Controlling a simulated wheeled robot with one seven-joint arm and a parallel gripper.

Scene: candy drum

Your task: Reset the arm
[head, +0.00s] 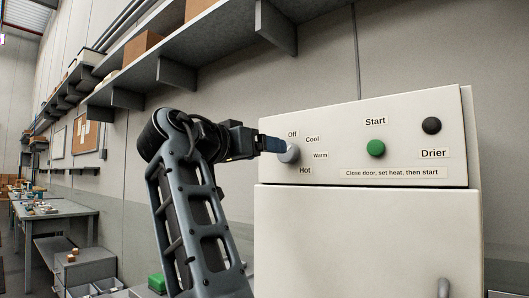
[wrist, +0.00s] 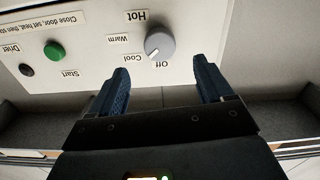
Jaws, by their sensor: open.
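My gripper (head: 274,145) is at the left end of the drier's control panel (head: 340,120). In the wrist view, my gripper (wrist: 162,75) is open and empty, with its two blue fingers well apart. The grey heat knob (head: 290,153) is just past the fingertips in the head view. In the wrist view, the knob (wrist: 160,42) lies ahead of the gap between the fingers, and nothing is gripped. Its white mark points toward the Off and Cool labels; I cannot tell which exactly. My arm is bent, rising from below.
A green start button (head: 376,148) and a black button (head: 431,125) are on the panel to the right. The drier door (head: 370,240) is below. A wall shelf (head: 215,45) runs above my arm. A workbench (head: 55,212) stands far left.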

